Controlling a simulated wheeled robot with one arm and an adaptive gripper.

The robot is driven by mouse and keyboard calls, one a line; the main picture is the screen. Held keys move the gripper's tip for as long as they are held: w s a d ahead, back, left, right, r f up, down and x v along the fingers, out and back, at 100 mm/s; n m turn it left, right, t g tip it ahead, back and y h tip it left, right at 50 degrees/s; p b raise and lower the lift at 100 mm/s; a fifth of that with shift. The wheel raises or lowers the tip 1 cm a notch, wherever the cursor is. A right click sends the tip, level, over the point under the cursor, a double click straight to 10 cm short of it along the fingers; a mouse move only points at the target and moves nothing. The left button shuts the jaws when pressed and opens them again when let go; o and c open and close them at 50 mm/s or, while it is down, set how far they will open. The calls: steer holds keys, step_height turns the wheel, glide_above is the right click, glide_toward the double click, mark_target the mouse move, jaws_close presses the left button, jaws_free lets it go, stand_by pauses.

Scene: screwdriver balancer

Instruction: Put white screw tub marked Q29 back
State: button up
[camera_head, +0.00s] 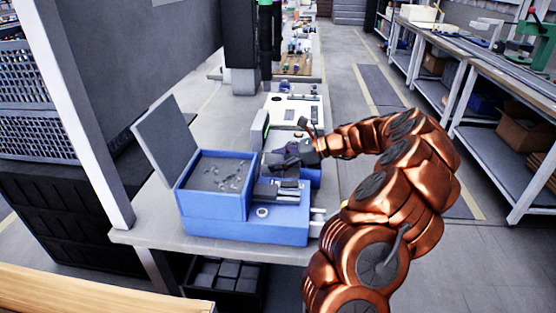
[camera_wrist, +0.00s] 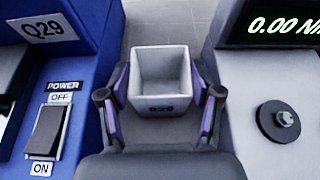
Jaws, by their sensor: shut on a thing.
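The white screw tub (camera_wrist: 163,76) is in the middle of the wrist view, with its open top towards the camera. Its inside looks empty, and the small label on its near side is too blurred to read. My gripper (camera_wrist: 160,95) is shut on it, with a purple-padded finger on each side. In the head view my gripper (camera_head: 286,158) is over the right rear of the blue machine; the tub cannot be made out there.
The blue machine has an open lid (camera_head: 166,137) and a power switch (camera_wrist: 47,132). The pale device has a 0.00 display (camera_wrist: 282,25) and a round knob (camera_wrist: 278,121). All stand on a narrow grey bench (camera_head: 150,232). A tall post (camera_head: 85,120) rises at left.

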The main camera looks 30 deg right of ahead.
steer(key=o, duration=1.3)
steer(key=shift+f, duration=0.15)
steer(key=shift+s+d+r, duration=0.15)
steer(key=shift+d+r, duration=0.1)
steer(key=v, duration=1.1)
steer(key=shift+s+d+r, duration=0.1)
steer(key=shift+s, duration=0.1)
